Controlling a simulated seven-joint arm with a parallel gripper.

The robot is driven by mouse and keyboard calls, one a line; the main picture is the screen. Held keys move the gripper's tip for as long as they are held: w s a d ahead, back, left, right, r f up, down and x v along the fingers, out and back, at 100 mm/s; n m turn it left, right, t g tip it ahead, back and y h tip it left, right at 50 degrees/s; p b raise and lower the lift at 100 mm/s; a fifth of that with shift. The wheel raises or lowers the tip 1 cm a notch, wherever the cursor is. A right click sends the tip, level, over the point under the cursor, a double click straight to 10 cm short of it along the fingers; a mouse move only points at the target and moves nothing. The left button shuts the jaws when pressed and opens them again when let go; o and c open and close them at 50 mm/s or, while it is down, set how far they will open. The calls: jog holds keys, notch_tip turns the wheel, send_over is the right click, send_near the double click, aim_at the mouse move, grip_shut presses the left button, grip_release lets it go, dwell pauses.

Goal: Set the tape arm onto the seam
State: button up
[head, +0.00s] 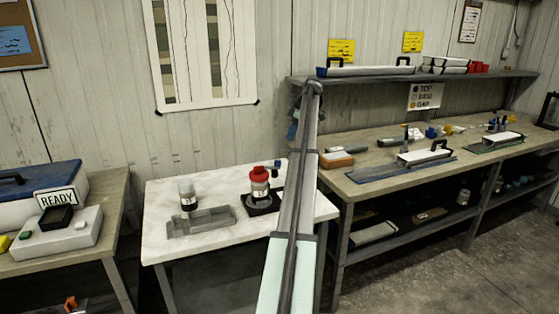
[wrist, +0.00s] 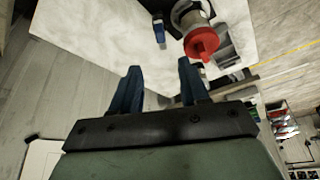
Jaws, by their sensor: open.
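A core liner (head: 259,186) with a red cap (head: 259,173) stands upright in a dark round base (head: 262,205) on the white table. A dark post with a small blue tip (head: 278,163), probably the tape arm, rises beside it; my arm partly hides this area. In the wrist view, the blue-tipped piece (wrist: 160,32) is beyond my fingers, left of the red cap (wrist: 202,43). My gripper (wrist: 159,70) has blue fingers spread apart with nothing between them. In the head view, my gripper (head: 293,127) is mostly behind my arm, above the table. I cannot make out the seam.
A grey tray (head: 200,222) and a silver-topped jar (head: 188,196) stand left on the white table (head: 160,248). A bench with a READY box (head: 58,230) is at left. The long bench at right (head: 385,180) holds liners and tools. The front table strip is clear.

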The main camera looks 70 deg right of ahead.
aim_at(279, 161)
jog(key=x, duration=1.3)
jog(key=shift+w+f, duration=0.15)
jog(key=shift+f, duration=0.1)
jog(key=shift+c, duration=0.3)
grip_shut()
